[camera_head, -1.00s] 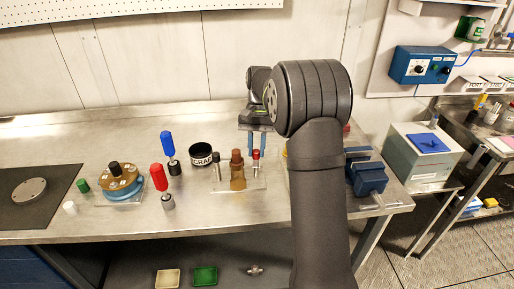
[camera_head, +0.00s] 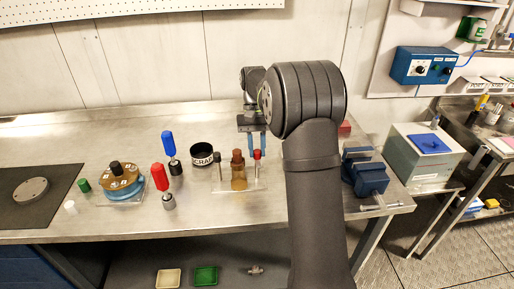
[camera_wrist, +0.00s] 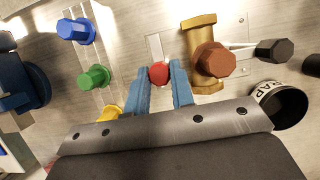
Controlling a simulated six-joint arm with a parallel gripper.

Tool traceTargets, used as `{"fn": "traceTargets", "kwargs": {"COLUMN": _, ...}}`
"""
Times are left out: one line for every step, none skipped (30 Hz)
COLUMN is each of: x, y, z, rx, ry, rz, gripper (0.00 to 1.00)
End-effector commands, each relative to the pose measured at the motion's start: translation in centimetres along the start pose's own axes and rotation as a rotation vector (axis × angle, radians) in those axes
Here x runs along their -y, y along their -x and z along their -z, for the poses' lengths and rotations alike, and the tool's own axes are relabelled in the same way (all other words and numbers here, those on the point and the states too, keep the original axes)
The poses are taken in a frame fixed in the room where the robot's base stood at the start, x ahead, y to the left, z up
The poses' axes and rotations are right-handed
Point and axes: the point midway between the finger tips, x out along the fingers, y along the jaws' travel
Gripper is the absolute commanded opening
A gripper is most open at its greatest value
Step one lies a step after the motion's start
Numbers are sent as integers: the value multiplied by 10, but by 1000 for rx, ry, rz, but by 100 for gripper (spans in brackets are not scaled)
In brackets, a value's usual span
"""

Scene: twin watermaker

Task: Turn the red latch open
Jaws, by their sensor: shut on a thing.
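The red latch (camera_head: 257,155) is a small red-topped post at the right end of a clear plate. The amber-brown valve body (camera_head: 238,172) stands just left of it. In the wrist view the red latch (camera_wrist: 159,74) shows as a rounded red cap between the blue fingertips of my gripper (camera_wrist: 160,76). The jaws are shut on it. The brass-coloured body with a brown hexagonal cap (camera_wrist: 212,60) lies close to the right of the fingers. In the head view my gripper (camera_head: 257,142) reaches down to the latch from behind; the latch's turn angle is hard to tell.
A dark-topped post (camera_head: 217,158) stands at the plate's left end. The black SCRAP cup (camera_head: 202,154) is behind it. Blue (camera_wrist: 76,30) and green (camera_wrist: 94,77) hexagonal knobs stand left of my gripper in the wrist view. A blue vise (camera_head: 366,175) is at the right.

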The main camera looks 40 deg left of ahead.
Motion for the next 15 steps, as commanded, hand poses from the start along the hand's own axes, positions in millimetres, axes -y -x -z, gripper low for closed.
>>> {"fn": "traceTargets", "kwargs": {"x": 0, "y": 0, "z": 0, "rx": -1, "ry": 1, "rz": 0, "gripper": 26}}
{"fn": "traceTargets", "kwargs": {"x": 0, "y": 0, "z": 0, "rx": -1, "ry": 1, "rz": 0, "gripper": 32}}
{"fn": "traceTargets", "kwargs": {"x": 0, "y": 0, "z": 0, "rx": -1, "ry": 1, "rz": 0, "gripper": 39}}
{"fn": "traceTargets", "kwargs": {"x": 0, "y": 0, "z": 0, "rx": -1, "ry": 0, "rz": 0, "gripper": 44}}
{"fn": "traceTargets", "kwargs": {"x": 0, "y": 0, "z": 0, "rx": -1, "ry": 0, "rz": 0, "gripper": 44}}
{"fn": "traceTargets", "kwargs": {"x": 0, "y": 0, "z": 0, "rx": -1, "ry": 0, "rz": 0, "gripper": 44}}
{"fn": "traceTargets", "kwargs": {"x": 0, "y": 0, "z": 0, "rx": -1, "ry": 0, "rz": 0, "gripper": 44}}
{"fn": "traceTargets", "kwargs": {"x": 0, "y": 0, "z": 0, "rx": -1, "ry": 0, "rz": 0, "gripper": 44}}
{"fn": "traceTargets", "kwargs": {"x": 0, "y": 0, "z": 0, "rx": -1, "ry": 0, "rz": 0, "gripper": 44}}
{"fn": "traceTargets", "kwargs": {"x": 0, "y": 0, "z": 0, "rx": -1, "ry": 0, "rz": 0, "gripper": 44}}
{"fn": "traceTargets", "kwargs": {"x": 0, "y": 0, "z": 0, "rx": 0, "ry": 0, "rz": 0, "gripper": 44}}
{"fn": "traceTargets", "kwargs": {"x": 0, "y": 1, "z": 0, "rx": -1, "ry": 0, "rz": 0, "gripper": 44}}
{"fn": "traceTargets", "kwargs": {"x": 0, "y": 2, "z": 0, "rx": -1, "ry": 0, "rz": 0, "gripper": 44}}
{"fn": "traceTargets", "kwargs": {"x": 0, "y": 4, "z": 0, "rx": -2, "ry": 0, "rz": 0, "gripper": 44}}
{"fn": "traceTargets", "kwargs": {"x": 0, "y": 7, "z": 1, "rx": -3, "ry": 0, "rz": 0, "gripper": 44}}
